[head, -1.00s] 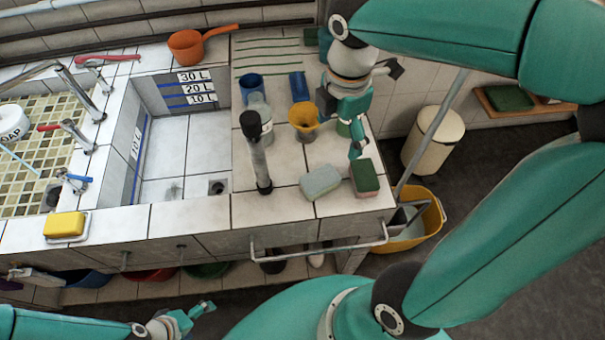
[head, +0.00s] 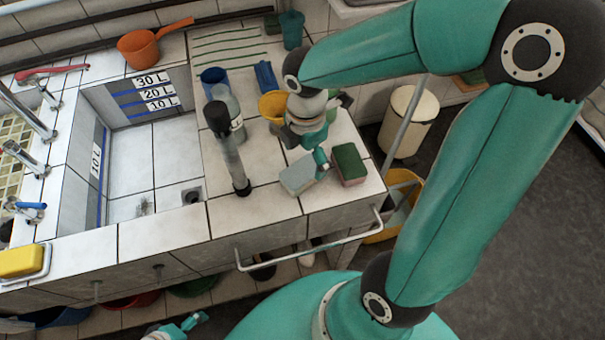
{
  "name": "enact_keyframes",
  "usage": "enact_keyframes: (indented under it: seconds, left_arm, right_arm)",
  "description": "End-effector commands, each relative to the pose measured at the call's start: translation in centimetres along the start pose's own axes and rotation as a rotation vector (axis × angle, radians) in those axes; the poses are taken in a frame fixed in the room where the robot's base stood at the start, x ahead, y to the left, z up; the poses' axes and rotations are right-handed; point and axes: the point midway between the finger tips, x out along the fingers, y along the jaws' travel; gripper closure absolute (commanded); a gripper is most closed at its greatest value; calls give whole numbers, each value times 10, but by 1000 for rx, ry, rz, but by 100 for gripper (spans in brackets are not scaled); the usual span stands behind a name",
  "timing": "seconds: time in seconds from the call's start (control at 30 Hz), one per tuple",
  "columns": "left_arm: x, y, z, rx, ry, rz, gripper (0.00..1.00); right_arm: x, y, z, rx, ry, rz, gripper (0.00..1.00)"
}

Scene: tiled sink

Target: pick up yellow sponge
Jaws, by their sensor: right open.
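A yellow block (head: 22,261) lies on a white dish at the counter's left front corner; I cannot tell whether it is sponge or soap. Two sponges lie on the right counter: a pale grey-green one (head: 297,174) and one with a dark green top and reddish-brown side (head: 349,164). My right gripper (head: 318,158) is open, pointing down by the pale sponge's right end, near the gap between both sponges. I cannot tell whether it touches either. My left gripper (head: 183,328) is low at the bottom edge, partly cut off, away from the sponges.
A dark-capped upright tube (head: 230,150), a clear bottle (head: 232,110), a blue cup (head: 213,80) and a yellow cup (head: 272,105) stand close by on the counter. A metal rail (head: 310,246) runs along its front. A sink basin (head: 130,165) lies left.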

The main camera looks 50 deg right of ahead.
Motion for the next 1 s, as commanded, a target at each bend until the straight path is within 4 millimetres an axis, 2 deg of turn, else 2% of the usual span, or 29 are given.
enact_keyframes:
  seconds: [0.1, 0.33, 0.6, 0.9, 0.93, 1.0]
  left_arm:
    - [2, -1, 0, 0, 0, 0, 13]
    - [1, 0, 0, 0, 0, 0, 13]
    - [3, -1, 0, 0, 0, 0, 13]
    - [3, -1, 0, 0, 0, 0, 13]
    - [3, -1, 0, 0, 0, 0, 13]
    - [3, -1, 0, 0, 0, 0, 13]
  right_arm:
    - [13, 0, 0, -1, 0, -1, 10]
    - [27, 2, 1, -1, 0, -3, 10]
    - [64, 6, 4, -2, 1, -2, 10]
    - [69, 7, 4, -3, 2, 1, 10]
    - [69, 7, 4, -3, 2, 2, 12]
    - [69, 7, 4, -3, 2, 1, 24]
